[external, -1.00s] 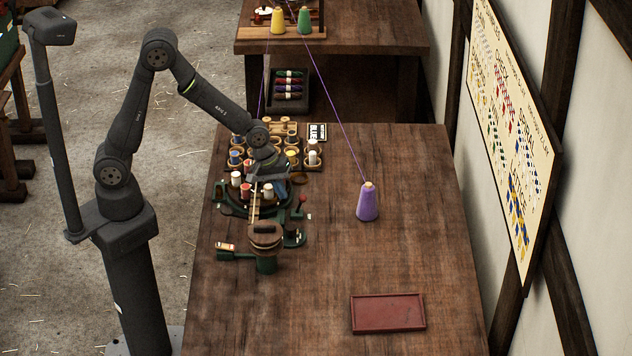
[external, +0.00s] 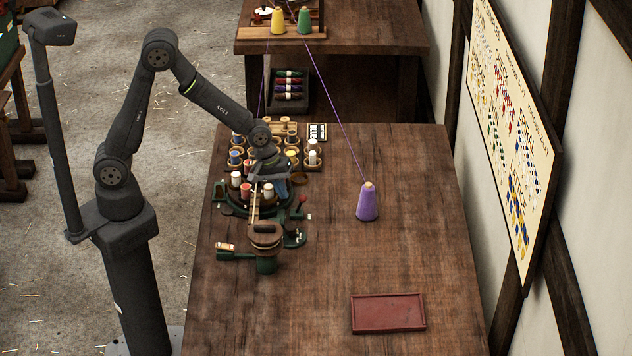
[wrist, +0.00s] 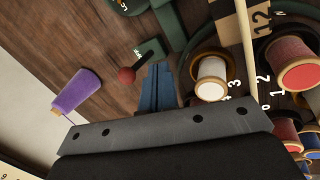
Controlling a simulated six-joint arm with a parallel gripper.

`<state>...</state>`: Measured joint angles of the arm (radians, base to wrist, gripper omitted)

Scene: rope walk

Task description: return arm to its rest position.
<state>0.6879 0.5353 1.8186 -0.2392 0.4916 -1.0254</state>
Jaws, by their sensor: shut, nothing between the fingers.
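My gripper (external: 282,188) hangs at the end of my arm over the green braiding machine (external: 265,264) on the wooden table (external: 390,255). In the wrist view, the blue fingers of my gripper (wrist: 156,85) are together with nothing between them. They point toward a small red knob (wrist: 126,75), with a white spool (wrist: 211,78) to their right. I cannot tell how high the fingertips are above the machine. My arm reaches out from its column and bends down at the elbow.
A purple cone (external: 367,203) stands right of the machine, with a purple thread running to the back table. A rack of spools (external: 312,155) stands behind my gripper. An empty red tray (external: 388,313) lies at the front right. The table's right side is mostly clear.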

